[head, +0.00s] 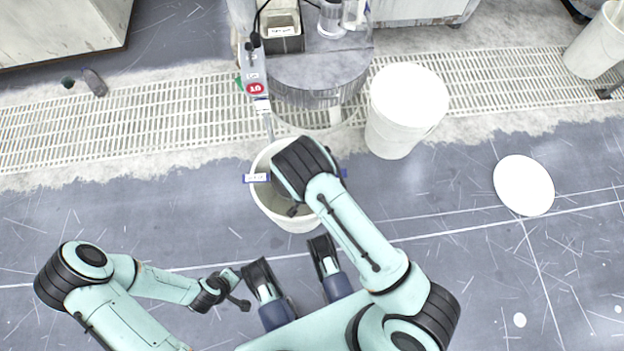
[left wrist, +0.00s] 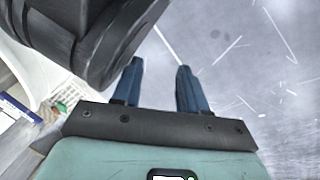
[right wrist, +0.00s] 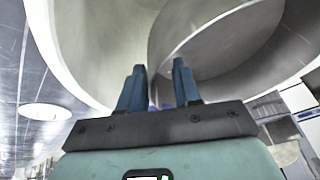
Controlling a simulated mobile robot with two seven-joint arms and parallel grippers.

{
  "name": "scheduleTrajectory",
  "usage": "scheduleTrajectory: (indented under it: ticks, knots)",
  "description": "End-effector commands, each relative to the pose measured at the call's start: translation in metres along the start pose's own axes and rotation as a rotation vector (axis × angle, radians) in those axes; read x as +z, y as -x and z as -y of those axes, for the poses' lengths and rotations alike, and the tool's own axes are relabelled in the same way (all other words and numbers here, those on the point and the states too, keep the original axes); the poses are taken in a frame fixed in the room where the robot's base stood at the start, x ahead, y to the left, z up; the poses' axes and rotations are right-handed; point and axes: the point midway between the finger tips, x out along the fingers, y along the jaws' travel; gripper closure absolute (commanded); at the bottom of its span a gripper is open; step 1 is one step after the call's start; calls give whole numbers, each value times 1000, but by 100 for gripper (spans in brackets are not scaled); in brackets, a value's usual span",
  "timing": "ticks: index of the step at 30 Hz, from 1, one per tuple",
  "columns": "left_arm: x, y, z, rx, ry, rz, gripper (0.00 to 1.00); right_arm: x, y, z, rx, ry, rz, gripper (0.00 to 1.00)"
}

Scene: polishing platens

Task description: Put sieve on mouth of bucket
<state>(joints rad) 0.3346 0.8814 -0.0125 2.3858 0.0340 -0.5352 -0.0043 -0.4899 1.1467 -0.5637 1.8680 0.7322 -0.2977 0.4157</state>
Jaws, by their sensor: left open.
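The white bucket (head: 293,222) stands on the floor at the centre of the head view, open upward. My right wrist hangs over its mouth and hides much of it. A blue piece with a white label (head: 258,177) sticks out past the left rim; another blue end shows at the right. I cannot tell whether these belong to the sieve. In the right wrist view, my right gripper (right wrist: 158,80) is in front of large curved pale walls (right wrist: 90,50); its grip is unclear. My left gripper (left wrist: 158,85) is open and empty, left of and nearer than the bucket.
A grey round machine (head: 320,75) stands behind the bucket. A white bucket (head: 405,100) stands to its right, another (head: 597,42) at the far right. A white disc (head: 523,185) lies on the floor. A drain grating (head: 130,120) crosses behind. The floor at right is mostly clear.

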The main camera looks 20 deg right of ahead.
Motion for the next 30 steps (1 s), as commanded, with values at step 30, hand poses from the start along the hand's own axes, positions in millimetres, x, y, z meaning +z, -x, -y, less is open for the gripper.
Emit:
scheduleTrajectory:
  ticks: [30]
  knots:
    - [2,59,-40,65,-46,-18,57,1,117,-13,18,20,21,67]
